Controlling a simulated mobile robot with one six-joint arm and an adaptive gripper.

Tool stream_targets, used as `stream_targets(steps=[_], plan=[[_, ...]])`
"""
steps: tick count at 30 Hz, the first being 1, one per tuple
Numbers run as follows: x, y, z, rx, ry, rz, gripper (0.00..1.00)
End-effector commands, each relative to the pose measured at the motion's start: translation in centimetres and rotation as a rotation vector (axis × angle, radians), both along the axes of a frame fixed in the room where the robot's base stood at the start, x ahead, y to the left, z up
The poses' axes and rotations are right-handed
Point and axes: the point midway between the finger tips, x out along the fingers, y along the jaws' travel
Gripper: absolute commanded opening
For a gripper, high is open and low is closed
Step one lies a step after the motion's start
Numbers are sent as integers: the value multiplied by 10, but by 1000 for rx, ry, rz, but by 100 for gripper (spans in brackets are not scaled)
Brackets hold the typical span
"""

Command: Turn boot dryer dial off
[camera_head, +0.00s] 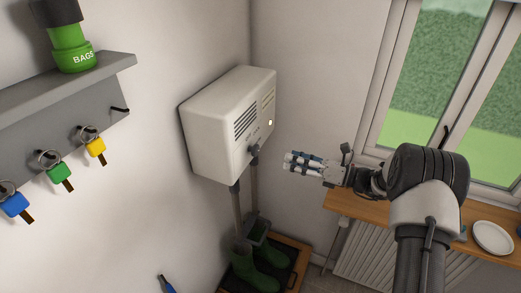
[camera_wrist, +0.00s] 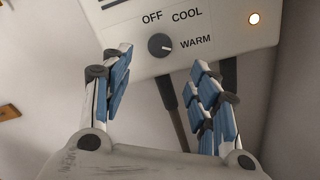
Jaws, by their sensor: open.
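The boot dryer (camera_head: 212,135) is a white box on the wall in the head view, with two pipes going down to green boots (camera_head: 262,262). Its dark round dial (camera_wrist: 160,45) shows in the wrist view, with OFF, COOL and WARM printed around it. The dial's pale mark appears to point toward WARM. The dial also shows low on the dryer in the head view (camera_head: 253,150). My gripper (camera_wrist: 161,60) is open and empty, its blue-padded fingers to either side of the dial in the picture. In the head view my gripper (camera_head: 288,163) is apart from the dryer, to its right.
A grey shelf (camera_head: 60,95) with a green BAGS tin (camera_head: 75,55) and hanging keys is at left. A wooden sill (camera_head: 345,205) with a white plate (camera_head: 492,237) is at right. The air between gripper and dryer looks clear.

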Motion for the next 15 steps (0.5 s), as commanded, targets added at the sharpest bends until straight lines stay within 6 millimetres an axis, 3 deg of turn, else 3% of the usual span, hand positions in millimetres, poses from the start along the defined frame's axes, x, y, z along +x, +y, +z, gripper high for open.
stream_targets(steps=[9, 15], plan=[[23, 68, -1, -1, -1, 5, 55], [35, 98, -1, -1, -1, 3, 55]])
